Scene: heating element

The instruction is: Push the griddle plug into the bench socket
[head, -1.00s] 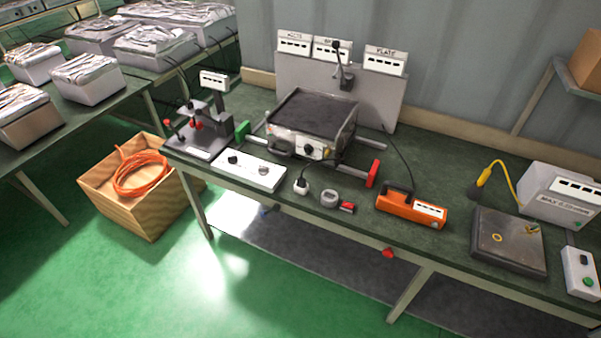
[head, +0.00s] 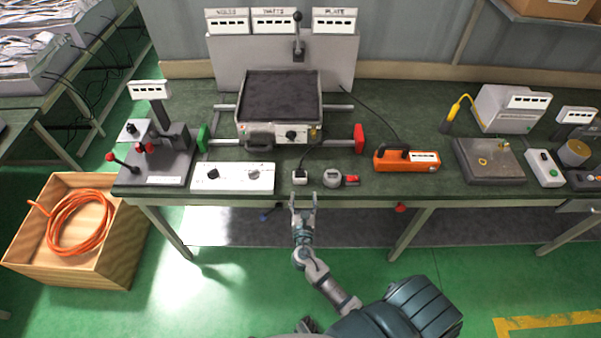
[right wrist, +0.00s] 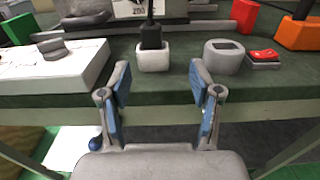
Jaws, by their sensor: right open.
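The griddle (head: 280,100) stands on the bench with a dark flat top. Its black cord runs down to the plug (head: 299,177), a small white block near the bench's front edge. In the right wrist view, the plug (right wrist: 153,56) is upright, with a black part and cord rising from its top. Just right of it is a grey rounded block (head: 332,178) with a dark square recess (right wrist: 225,45), which appears to be the bench socket. My right gripper (head: 303,195) is open and empty in front of the bench edge, with the plug beyond its fingers (right wrist: 160,82). My left gripper is out of view.
A red switch (head: 351,180) sits beside the grey block. A white control box (head: 233,178) lies to the left, an orange tool-like unit (head: 407,160) to the right. The bench front edge (right wrist: 165,97) runs across just beyond my gripper. An orange cable fills a wooden crate (head: 118,250).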

